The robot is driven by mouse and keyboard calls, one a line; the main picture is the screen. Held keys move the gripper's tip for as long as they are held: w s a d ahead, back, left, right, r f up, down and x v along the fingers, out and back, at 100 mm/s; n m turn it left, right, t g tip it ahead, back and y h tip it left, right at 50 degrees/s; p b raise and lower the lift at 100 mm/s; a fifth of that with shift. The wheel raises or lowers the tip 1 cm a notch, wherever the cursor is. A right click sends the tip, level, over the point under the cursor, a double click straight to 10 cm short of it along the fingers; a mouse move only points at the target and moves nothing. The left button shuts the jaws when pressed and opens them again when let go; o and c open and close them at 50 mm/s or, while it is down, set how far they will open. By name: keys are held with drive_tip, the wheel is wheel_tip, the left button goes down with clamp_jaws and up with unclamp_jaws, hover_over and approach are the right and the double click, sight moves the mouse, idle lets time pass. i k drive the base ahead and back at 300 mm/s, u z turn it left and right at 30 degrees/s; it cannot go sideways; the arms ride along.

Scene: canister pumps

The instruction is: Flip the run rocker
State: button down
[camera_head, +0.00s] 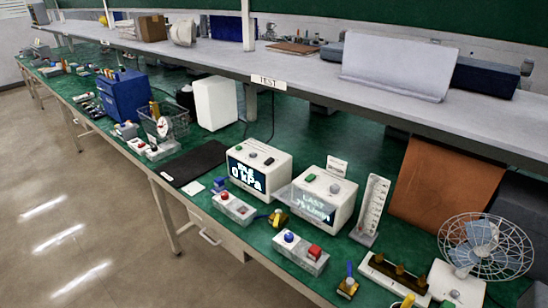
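No part is clearly labelled as the run rocker at this size. A white instrument (271,158) with a lit "0 kPa" screen stands on the green bench; small dark parts and a green one are on its top. A second white instrument (324,187) shows "LAST" and a L/min reading. In front lie a grey control box (302,259) with a blue button (289,237) and a red block-like switch (315,251), and another box (233,208) with a red button (224,196). Switch positions are too small to tell. My gripper is not in view.
A wire-guarded fan (482,246), a tall white gauge (371,209) and a brass-fitted manifold (395,272) crowd the right. A black mat (194,163) lies left of the instruments. A grey shelf (300,72) overhangs the bench's back. Floor (80,210) at left is clear.

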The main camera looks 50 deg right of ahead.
sight(311, 177)
drive_tip(key=z, duration=0.3)
drive_tip(key=k, duration=0.95)
drive_tip(key=z, duration=0.2)
